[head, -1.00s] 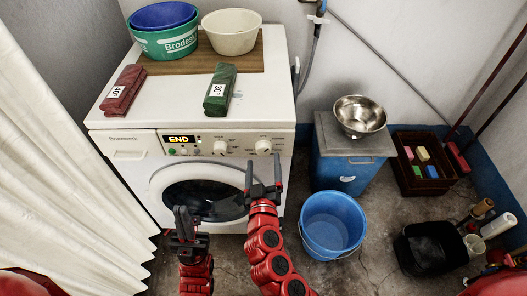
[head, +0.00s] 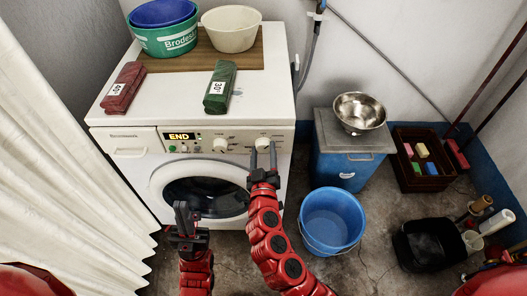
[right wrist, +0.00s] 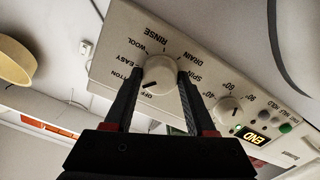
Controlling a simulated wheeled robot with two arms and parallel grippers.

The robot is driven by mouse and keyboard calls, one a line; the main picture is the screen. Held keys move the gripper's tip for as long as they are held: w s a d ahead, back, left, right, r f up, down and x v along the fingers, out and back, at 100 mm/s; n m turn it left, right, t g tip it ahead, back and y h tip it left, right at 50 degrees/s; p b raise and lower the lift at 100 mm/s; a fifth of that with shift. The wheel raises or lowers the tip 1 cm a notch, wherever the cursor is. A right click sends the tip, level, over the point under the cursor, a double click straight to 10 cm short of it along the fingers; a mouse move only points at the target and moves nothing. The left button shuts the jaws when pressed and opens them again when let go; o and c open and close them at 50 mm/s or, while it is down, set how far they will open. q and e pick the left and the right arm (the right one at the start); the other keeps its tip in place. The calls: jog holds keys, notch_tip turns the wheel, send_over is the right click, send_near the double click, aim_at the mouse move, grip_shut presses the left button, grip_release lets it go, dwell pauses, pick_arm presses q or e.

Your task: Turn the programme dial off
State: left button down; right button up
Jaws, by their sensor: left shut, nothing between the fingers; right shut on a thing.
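The programme dial (head: 262,143) is the white right-hand knob on the washing machine's front panel. In the right wrist view the dial (right wrist: 160,73) has its dark mark toward the lower left, on the side of the EASY, COTTON and OFF labels; I cannot tell exactly which one it meets. My right gripper (head: 264,149) has a finger on each side of the dial and is shut on it; the fingers also show in the right wrist view (right wrist: 159,80). My left gripper (head: 183,216) is shut and empty, low in front of the machine door.
The washing machine (head: 185,107) shows END on its display (head: 180,137). A second knob (head: 220,144) sits left of the dial. A blue bucket (head: 332,222) and a blue bin (head: 345,168) stand to the right. A white curtain (head: 70,170) hangs at left.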

grip_shut()
jog(key=shift+n, duration=0.4)
jog(key=shift+n+b, duration=0.4)
jog(key=shift+n, duration=0.5)
jog(key=n, duration=0.5)
jog(key=shift+n, duration=0.3)
jog(key=o, duration=1.2)
grip_release()
